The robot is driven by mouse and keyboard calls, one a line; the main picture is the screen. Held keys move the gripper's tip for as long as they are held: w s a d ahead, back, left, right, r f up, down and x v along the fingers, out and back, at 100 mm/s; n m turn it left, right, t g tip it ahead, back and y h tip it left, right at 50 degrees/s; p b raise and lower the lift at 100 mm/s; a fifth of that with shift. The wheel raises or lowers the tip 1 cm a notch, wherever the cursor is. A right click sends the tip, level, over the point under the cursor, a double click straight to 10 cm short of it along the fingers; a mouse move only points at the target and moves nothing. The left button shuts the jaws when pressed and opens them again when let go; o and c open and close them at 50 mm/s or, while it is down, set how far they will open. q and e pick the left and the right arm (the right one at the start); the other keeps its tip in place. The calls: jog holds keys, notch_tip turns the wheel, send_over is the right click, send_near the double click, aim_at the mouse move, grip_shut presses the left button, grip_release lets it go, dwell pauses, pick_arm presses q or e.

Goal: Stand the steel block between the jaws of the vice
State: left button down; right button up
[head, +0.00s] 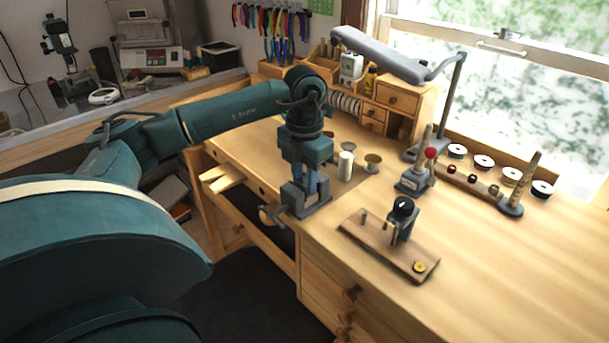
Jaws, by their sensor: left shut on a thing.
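The grey vice (291,197) is fixed at the front edge of the wooden bench, with its handle sticking out to the left. My left gripper (311,183) points straight down right over the vice, its bluish fingers at the jaws. It is shut on the steel block, which is small and mostly hidden by the fingers and the vice. I cannot tell whether the block touches the jaws or the vice bed. My right gripper is not in view.
A white cylinder (345,165) and a small brass dish (373,163) stand behind the vice. A wooden board (415,256) with a black-knobbed fixture lies to the right. A red-knobbed tool (415,180) stands behind that board.

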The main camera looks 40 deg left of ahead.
pick_arm(q)
jog(key=shift+f, duration=0.15)
jog(key=c, duration=1.1)
grip_release()
notch_tip(320, 180, up, 12)
jog(key=shift+r, duration=0.2)
